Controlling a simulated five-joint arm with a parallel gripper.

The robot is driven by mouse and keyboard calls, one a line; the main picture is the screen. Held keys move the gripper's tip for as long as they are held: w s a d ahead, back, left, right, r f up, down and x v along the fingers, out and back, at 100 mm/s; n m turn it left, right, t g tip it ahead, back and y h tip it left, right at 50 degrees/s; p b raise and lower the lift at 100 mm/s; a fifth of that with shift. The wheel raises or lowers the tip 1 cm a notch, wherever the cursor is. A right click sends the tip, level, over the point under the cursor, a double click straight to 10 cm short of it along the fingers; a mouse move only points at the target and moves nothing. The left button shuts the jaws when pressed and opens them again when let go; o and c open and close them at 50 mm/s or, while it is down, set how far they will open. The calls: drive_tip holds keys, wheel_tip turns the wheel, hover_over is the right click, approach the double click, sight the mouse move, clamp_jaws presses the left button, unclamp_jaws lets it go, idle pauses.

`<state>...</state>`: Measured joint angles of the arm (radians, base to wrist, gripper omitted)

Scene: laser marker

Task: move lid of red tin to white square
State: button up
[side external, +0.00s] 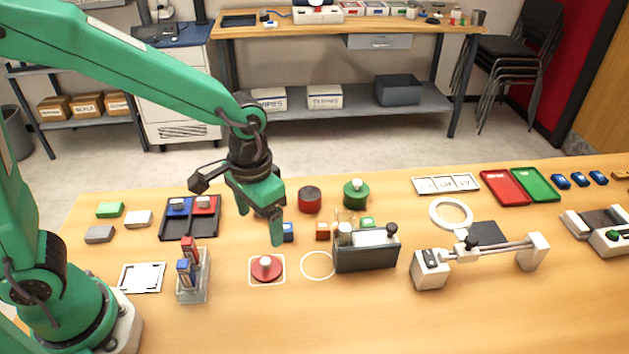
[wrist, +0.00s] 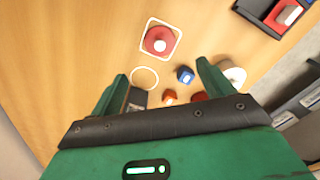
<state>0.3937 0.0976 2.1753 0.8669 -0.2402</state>
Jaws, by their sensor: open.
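The red lid (side external: 266,267) with its pale knob lies inside the white square (side external: 251,281) outline on the table. The wrist view shows the lid (wrist: 160,33) within the square outline (wrist: 148,52) too. The red tin (side external: 309,199) stands further back, with no knobbed lid on it; part of a red thing, likely this tin, shows between the fingers in the wrist view (wrist: 199,97). My gripper (side external: 259,222) is open and empty, above the table and behind the lid, apart from it. Its two fingers also show in the wrist view (wrist: 162,72).
An empty white circle outline (side external: 318,265) lies right of the square. A blue block (side external: 287,232) and an orange block (side external: 323,231) sit behind it. A grey box (side external: 366,254) stands to the right, a clear holder (side external: 193,282) to the left. The front table is clear.

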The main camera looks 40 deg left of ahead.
idle(0.4)
drive_tip(key=s+a+r+n+t, duration=0.1)
drive_tip(key=s+a+r+t, duration=0.4)
drive_tip(key=s+a+r, duration=0.4)
drive_tip(key=a+r, duration=0.3)
drive_tip(key=a, duration=0.1)
drive_tip(key=shift+n+t, duration=0.3)
drive_tip(key=shift+n, duration=0.1)
